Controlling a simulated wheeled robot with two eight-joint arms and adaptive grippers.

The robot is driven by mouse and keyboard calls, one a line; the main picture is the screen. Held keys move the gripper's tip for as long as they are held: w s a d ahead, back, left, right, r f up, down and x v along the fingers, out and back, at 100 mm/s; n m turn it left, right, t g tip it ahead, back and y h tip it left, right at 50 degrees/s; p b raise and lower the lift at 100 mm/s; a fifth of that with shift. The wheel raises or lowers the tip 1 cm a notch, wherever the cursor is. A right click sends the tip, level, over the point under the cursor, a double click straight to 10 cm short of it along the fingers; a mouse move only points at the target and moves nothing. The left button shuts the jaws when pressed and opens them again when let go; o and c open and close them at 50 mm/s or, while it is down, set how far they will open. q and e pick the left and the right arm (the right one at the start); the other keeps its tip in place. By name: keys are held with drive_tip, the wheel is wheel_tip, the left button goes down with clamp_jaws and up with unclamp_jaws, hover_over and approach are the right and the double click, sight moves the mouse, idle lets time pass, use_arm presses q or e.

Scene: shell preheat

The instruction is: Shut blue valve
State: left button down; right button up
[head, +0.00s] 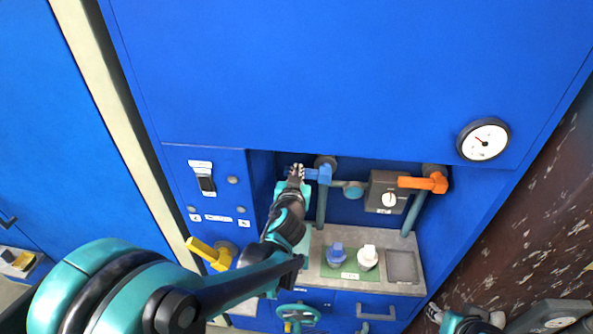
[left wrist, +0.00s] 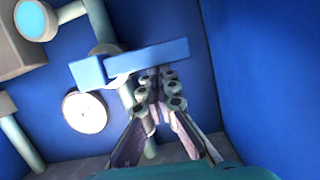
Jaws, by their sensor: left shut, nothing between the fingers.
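The blue valve (head: 324,174) is on a vertical pipe at the left of the recess in the blue cabinet. Its bar handle points left, about level, in the head view. It also shows in the left wrist view as a light blue bar (left wrist: 148,58) running across the picture. My left gripper (head: 297,170) is shut and empty at the handle's left part and covers some of it. In the left wrist view its closed fingertips (left wrist: 158,78) are just below the bar; I cannot tell whether they touch it. Part of my right arm shows at the bottom right edge; its gripper is unclear.
An orange valve (head: 424,183) and a grey dial box (head: 387,192) are to the right. A yellow lever (head: 207,252) sticks out lower left. A blue and a white knob stand on a green plate (head: 350,270) below. A round gauge (head: 483,139) is at upper right.

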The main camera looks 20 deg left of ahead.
use_arm(q)
drive_tip(key=shift+f, duration=0.15)
idle(0.5)
drive_tip(key=s+d+r+p, duration=0.2)
drive_tip(key=s+r+p, duration=0.3)
drive_tip(key=s, duration=0.4)
drive_tip(key=shift+s+d+r+p, duration=0.15)
drive_tip(key=shift+d+r+p, duration=0.2)
drive_tip(key=shift+r, duration=0.35)
